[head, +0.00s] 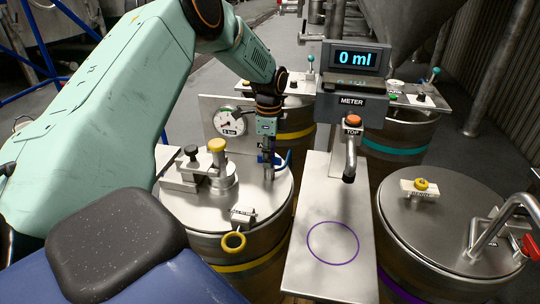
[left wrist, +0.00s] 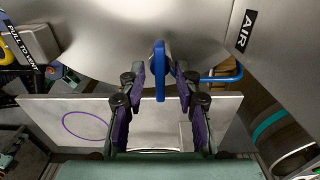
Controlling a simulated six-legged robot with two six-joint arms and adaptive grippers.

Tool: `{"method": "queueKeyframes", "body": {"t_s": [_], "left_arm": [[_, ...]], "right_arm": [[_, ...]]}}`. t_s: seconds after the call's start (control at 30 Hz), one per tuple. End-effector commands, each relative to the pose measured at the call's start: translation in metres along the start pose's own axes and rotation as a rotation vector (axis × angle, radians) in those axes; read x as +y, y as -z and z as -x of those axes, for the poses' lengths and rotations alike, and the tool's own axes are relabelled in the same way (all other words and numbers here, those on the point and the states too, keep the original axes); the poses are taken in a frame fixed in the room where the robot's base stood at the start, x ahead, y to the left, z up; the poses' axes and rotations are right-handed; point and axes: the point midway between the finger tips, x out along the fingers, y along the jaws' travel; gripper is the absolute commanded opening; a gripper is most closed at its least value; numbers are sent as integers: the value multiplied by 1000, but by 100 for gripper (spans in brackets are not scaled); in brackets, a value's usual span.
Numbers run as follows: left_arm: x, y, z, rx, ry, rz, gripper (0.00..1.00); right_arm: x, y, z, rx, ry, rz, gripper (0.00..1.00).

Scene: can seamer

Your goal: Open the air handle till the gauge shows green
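The air handle shows as an upright blue bar (left wrist: 160,72) in the left wrist view, beside a lid labelled AIR (left wrist: 246,30). In the head view some blue (head: 284,160) shows beside my left gripper (head: 267,168), which reaches down over the left drum's lid. In the left wrist view my left gripper's fingers (left wrist: 160,92) stand apart on either side of the blue bar, with narrow gaps showing. The round gauge (head: 229,122) stands behind the lid, with a white face and red and green marks; its needle is too small to read surely. My right gripper is not in view.
The left drum (head: 240,245) carries a yellow-knobbed clamp (head: 217,146) and a yellow ring (head: 233,242). A metal plate with a purple circle (head: 333,242) and a meter reading 0 ml (head: 354,57) stand right of my gripper. A second drum lid (head: 450,235) is farther right.

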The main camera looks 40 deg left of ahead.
Motion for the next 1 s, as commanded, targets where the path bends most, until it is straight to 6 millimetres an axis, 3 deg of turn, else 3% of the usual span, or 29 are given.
{"method": "queueKeyframes", "body": {"t_s": [0.2, 0.6, 1.0], "left_arm": [[-1, 2, 0, 0, 0, -1, 33], [-2, 2, 0, -1, 0, 0, 0], [-2, 1, 0, -1, -1, 8, 0]], "right_arm": [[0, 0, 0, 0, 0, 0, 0], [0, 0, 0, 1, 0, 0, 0], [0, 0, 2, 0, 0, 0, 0]]}}
